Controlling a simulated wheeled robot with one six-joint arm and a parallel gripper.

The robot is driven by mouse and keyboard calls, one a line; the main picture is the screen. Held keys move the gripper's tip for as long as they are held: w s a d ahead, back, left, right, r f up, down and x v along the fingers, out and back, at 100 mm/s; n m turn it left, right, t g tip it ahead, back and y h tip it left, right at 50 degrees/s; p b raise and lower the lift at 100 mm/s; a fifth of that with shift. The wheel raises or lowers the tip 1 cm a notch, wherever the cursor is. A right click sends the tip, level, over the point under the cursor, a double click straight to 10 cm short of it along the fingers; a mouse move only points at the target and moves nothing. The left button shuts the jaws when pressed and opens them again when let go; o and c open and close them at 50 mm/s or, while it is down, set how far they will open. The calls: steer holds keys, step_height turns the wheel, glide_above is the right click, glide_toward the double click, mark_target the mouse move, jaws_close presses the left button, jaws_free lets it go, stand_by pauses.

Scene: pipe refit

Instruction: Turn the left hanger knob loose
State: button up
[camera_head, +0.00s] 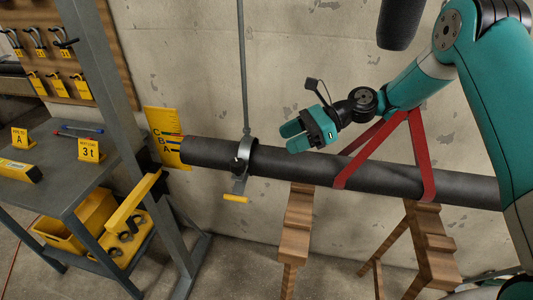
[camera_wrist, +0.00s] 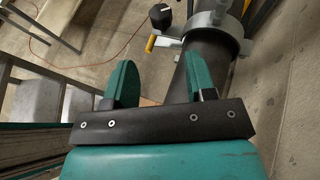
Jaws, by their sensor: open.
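The left hanger (camera_head: 249,152) is a grey metal clamp around the dark pipe (camera_head: 208,152) near its left end, hung from a thin vertical rod (camera_head: 242,70). In the wrist view the hanger (camera_wrist: 218,30) is at the top, with a black knob (camera_wrist: 160,16) on its left side. A yellow-ended lever (camera_head: 236,198) hangs below the clamp; its yellow end also shows in the wrist view (camera_wrist: 150,44). My gripper (camera_head: 288,137) is open and empty, above the pipe and to the right of the hanger. In the wrist view its fingers (camera_wrist: 160,75) are apart, short of the knob.
Red straps (camera_head: 420,155) run around the pipe at right, below my arm. Wooden trestles (camera_head: 296,222) stand under the pipe. A yellow marked plate (camera_head: 165,135) stands behind the pipe's left end. A grey post (camera_head: 100,75) and a cart (camera_head: 70,180) are at left.

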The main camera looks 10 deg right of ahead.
steer(key=shift+v, duration=1.5)
steer(key=shift+a, duration=0.1)
